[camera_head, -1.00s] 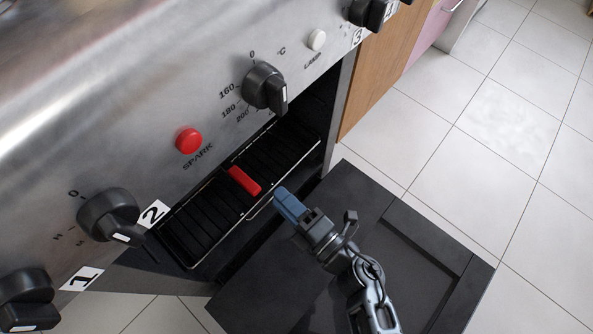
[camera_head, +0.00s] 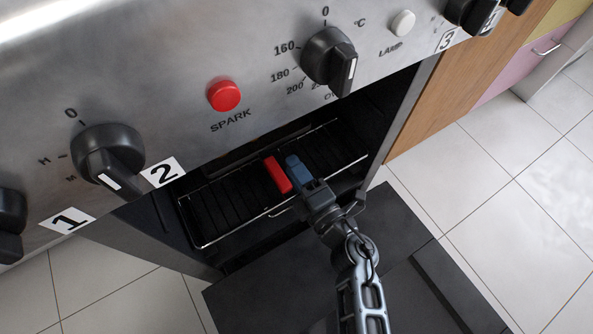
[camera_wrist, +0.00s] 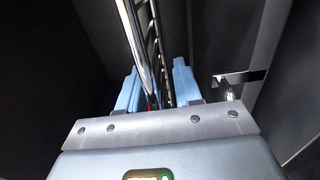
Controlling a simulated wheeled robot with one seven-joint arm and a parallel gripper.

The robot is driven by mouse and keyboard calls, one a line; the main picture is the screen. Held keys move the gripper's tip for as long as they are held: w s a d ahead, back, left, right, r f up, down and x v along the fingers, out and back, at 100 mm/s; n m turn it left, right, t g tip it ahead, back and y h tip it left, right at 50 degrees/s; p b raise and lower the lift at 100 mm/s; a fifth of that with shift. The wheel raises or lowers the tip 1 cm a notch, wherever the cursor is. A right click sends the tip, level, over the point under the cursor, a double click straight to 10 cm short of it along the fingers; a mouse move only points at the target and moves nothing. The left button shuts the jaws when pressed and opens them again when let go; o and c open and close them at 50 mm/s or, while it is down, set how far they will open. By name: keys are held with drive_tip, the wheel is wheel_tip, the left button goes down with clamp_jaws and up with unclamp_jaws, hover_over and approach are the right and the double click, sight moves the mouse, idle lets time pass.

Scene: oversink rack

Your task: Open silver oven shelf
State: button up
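The silver wire oven shelf (camera_head: 225,208) sits inside the open oven, with its front bar near the opening. A red block-like piece (camera_head: 277,175) is at the middle of its front part. My gripper (camera_head: 294,164) reaches in over the lowered door, its blue finger just right of the red piece. In the wrist view, my gripper (camera_wrist: 156,78) has its two blue fingers apart. The bright bars of the shelf (camera_wrist: 136,40) run between them, and a small bit of red shows low in the gap. I cannot tell whether the fingers touch the bars.
The dark oven door (camera_head: 370,245) is lowered below my arm. The front panel with knobs (camera_head: 330,60) and a red spark button (camera_head: 223,95) overhangs the opening. A wooden cabinet side (camera_head: 465,85) is at the right. Tiled floor (camera_head: 480,180) is clear beyond.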

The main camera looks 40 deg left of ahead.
drive_tip(key=shift+c, duration=0.5)
clamp_jaws()
